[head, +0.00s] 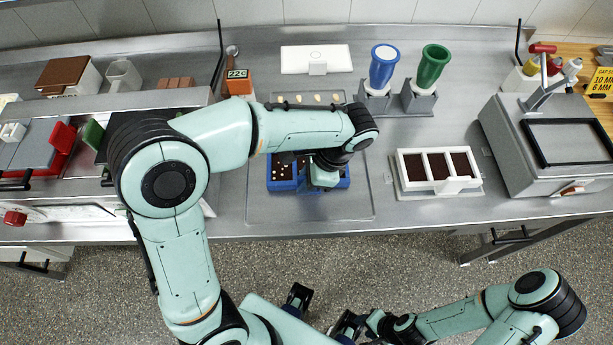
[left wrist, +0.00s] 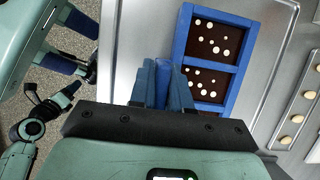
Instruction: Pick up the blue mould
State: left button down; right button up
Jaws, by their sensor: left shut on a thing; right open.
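The blue mould (head: 281,186) lies on the steel tray (head: 262,212) at the middle of the table, partly hidden by my left arm. It has a blue frame with dark brown compartments holding pale dots. In the left wrist view, the blue mould (left wrist: 236,70) shows its near wall beside the fingers. My left gripper (head: 322,182) is over the mould's right part, pointing down and shut on its blue edge; its fingers (left wrist: 163,82) show in the left wrist view. My right gripper (head: 323,311) is open and empty, low in front of the table, over the floor.
A white-framed mould (head: 440,184) with three brown compartments stands to the right. Blue (head: 383,66) and green (head: 431,66) cups stand on grey holders behind. A strip with pale pieces (head: 307,98) lies behind my left forearm. A grey machine (head: 552,143) fills the far right.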

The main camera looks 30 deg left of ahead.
pick_arm(q)
notch_tip(320, 180, up, 20)
jog(key=p, duration=0.3)
jog(key=shift+f+p, duration=0.15)
jog(key=shift+p, duration=0.25)
pick_arm(e)
jog(key=r, duration=0.1)
jog(key=w+r, duration=0.1)
jog(key=r, duration=0.1)
jog(key=w+r, duration=0.1)
jog(key=shift+w+r, duration=0.2)
jog(key=shift+r, duration=0.1)
pick_arm(q)
jog(key=shift+f, duration=0.1)
pick_arm(e)
jog(key=shift+s, duration=0.15)
